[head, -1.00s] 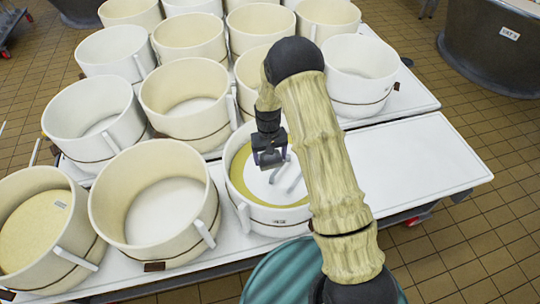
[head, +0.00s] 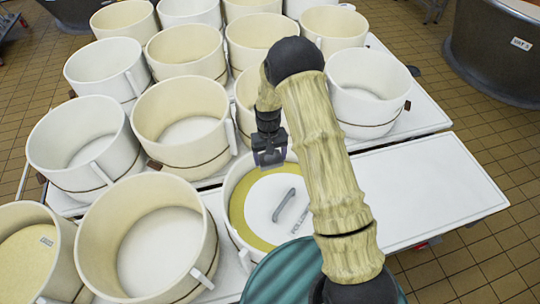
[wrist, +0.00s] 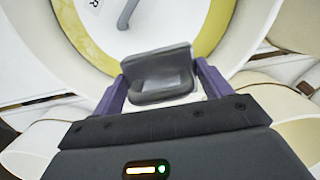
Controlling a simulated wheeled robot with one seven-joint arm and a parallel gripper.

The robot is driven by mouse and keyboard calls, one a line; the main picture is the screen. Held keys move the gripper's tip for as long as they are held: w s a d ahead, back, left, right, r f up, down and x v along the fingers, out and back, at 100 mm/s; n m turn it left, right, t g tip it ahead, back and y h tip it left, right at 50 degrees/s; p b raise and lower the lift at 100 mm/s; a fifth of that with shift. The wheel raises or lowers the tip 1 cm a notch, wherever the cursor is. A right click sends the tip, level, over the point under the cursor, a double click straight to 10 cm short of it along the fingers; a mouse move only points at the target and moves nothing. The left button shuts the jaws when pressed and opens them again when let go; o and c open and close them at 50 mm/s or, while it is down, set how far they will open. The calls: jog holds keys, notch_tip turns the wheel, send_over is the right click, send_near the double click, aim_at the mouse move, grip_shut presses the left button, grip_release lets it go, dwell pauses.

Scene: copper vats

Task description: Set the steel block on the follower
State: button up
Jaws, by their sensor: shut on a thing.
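The follower (head: 262,206) is a white disc with a grey bar handle (head: 284,206), lying inside a round cream mould (head: 231,185) over a yellow mass. In the wrist view the follower (wrist: 160,14) shows at the top, beyond the fingertips. My gripper (head: 269,157) is above the far part of that mould, apart from the follower. The steel block (wrist: 158,75) is a grey block with a recessed face, held between the purple fingers of my gripper (wrist: 158,82). In the head view it is small and hard to separate from the fingers.
Several open cream moulds (head: 180,112) crowd the white table to the left and behind. One more mould (head: 366,90) stands behind right. A bare white tabletop (head: 430,190) lies to the right. A dark vat (head: 500,60) stands at the far right.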

jog(key=shift+w+r, duration=0.1)
jog(key=shift+w, duration=0.25)
jog(key=shift+s, duration=0.15)
jog(key=shift+f+b, duration=3.4)
jog(key=shift+f, duration=1.8)
jog(key=shift+f+b, duration=1.2)
jog(key=shift+f, duration=0.6)
jog(key=shift+f+b, duration=0.55)
jog(key=shift+f, duration=0.25)
